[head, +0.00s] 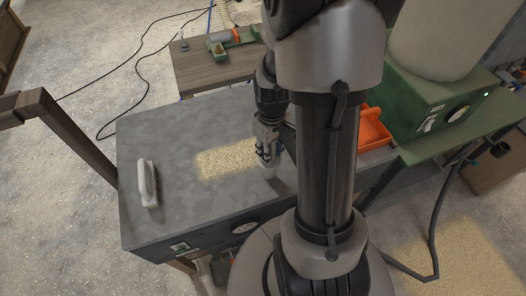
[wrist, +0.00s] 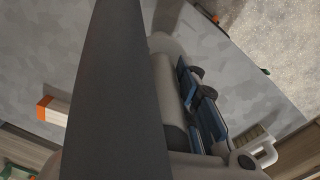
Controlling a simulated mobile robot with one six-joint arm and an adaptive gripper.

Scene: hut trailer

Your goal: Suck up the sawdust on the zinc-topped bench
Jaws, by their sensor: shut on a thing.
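The zinc-topped bench (head: 185,120) spreads across the middle of the head view. A tan patch of sawdust (head: 225,160) lies on it, left of my gripper (head: 267,148). My gripper is shut on a pale grey thing (head: 268,172) at the right edge of the sawdust; my arm hides much of that area. In the wrist view, blue-edged fingers (wrist: 204,105) close beside a pale rounded body (wrist: 172,95). A wide dark bar hides the left middle of that view. I cannot tell whether the held thing touches the bench.
A white-handled brush (head: 147,185) lies at the bench's left. An orange tray (head: 370,130) stands at the right, near a green machine (head: 425,105). A wooden table (head: 207,68) stands behind. A black hose (head: 436,225) hangs at right. A wooden post (head: 70,135) rises at left.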

